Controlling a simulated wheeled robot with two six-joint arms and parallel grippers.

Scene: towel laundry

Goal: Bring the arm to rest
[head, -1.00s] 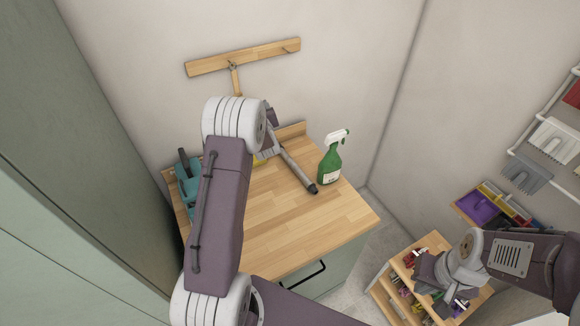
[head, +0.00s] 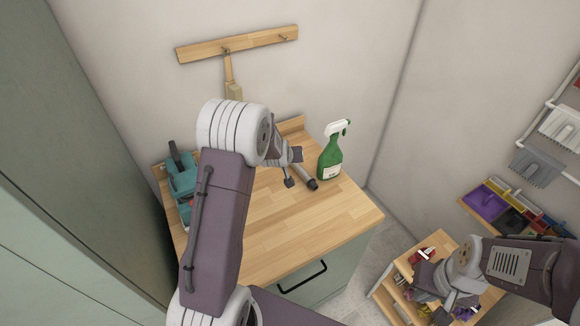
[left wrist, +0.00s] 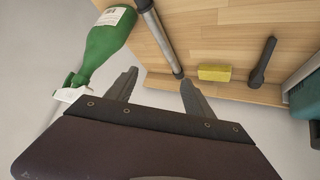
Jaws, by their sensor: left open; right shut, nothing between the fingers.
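My left gripper (head: 294,168) is partly hidden behind my left arm in the head view. It is above the wooden worktop (head: 270,226), near a grey tube with a dark end (head: 309,183). In the left wrist view my left gripper (left wrist: 159,80) has its fingers spread with nothing held. The grey tube (left wrist: 160,40) shows beyond the fingers; contact cannot be told. My right gripper (head: 432,284) is shut and empty at the lower right, over a small wooden cart (head: 384,294).
A green spray bottle (head: 330,160) stands right of my left gripper. A teal tool (head: 182,176) is at the worktop's left. A yellow sponge (left wrist: 214,73) lies on the wood. A wooden hook rail (head: 240,43) and a tool rack (head: 545,150) are on the walls.

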